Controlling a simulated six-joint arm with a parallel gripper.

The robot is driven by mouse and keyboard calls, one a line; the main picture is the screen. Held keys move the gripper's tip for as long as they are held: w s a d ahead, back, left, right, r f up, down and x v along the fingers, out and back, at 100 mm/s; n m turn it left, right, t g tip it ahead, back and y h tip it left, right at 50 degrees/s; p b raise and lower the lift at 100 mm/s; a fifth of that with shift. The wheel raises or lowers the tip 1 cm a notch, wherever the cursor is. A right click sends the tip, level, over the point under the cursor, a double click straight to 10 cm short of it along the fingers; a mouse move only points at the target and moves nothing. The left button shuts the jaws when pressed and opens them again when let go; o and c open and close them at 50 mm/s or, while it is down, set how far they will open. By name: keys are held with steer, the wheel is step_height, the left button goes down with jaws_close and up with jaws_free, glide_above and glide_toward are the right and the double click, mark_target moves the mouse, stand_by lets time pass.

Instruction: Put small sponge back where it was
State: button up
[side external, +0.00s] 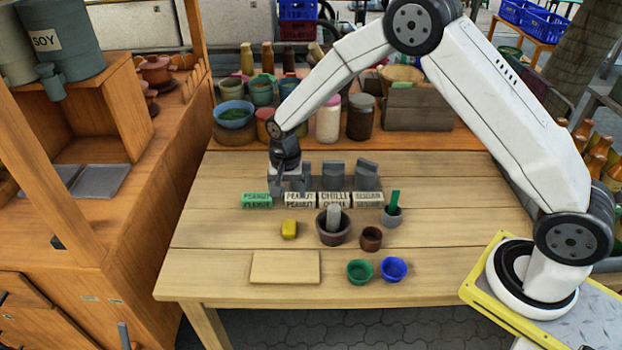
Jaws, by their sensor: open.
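A small yellow block that looks like the small sponge (289,229) lies on the wooden table (205,270), left of the clay mortar (333,236). A grey pestle (333,216) stands in the mortar. My gripper (286,189) is pointing down and open behind the sponge, at the left end of a row of labelled containers. It is apart from the sponge. Nothing can be seen between its fingers, though they are small and partly merge with the grey parts behind.
Labels read PEANUT (257,200), PEANUT (300,200) and CHILLI (335,200); another (368,200) is unclear. A brown cup (371,238), grey pot (392,216), green bowl (360,272) and blue bowl (394,269) stand right. A board (285,267) lies in front. Jars (361,117) crowd the back.

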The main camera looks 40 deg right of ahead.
steer(key=s+d+r+n+t, duration=0.1)
steer(key=s+d+r+n, duration=0.1)
steer(key=s, duration=0.5)
steer(key=s+d+r+n, duration=0.2)
steer(key=s+r+n, duration=0.2)
steer(key=s, duration=0.3)
steer(key=s+d+r+n+t, duration=0.1)
steer(key=s+d+r+n, duration=0.1)
steer(key=s, duration=0.5)
step_height(320, 180, up, 2)
steer(key=shift+s+r+n+t, duration=0.2)
steer(key=shift+n+t, duration=0.1)
steer(key=shift+n, duration=0.2)
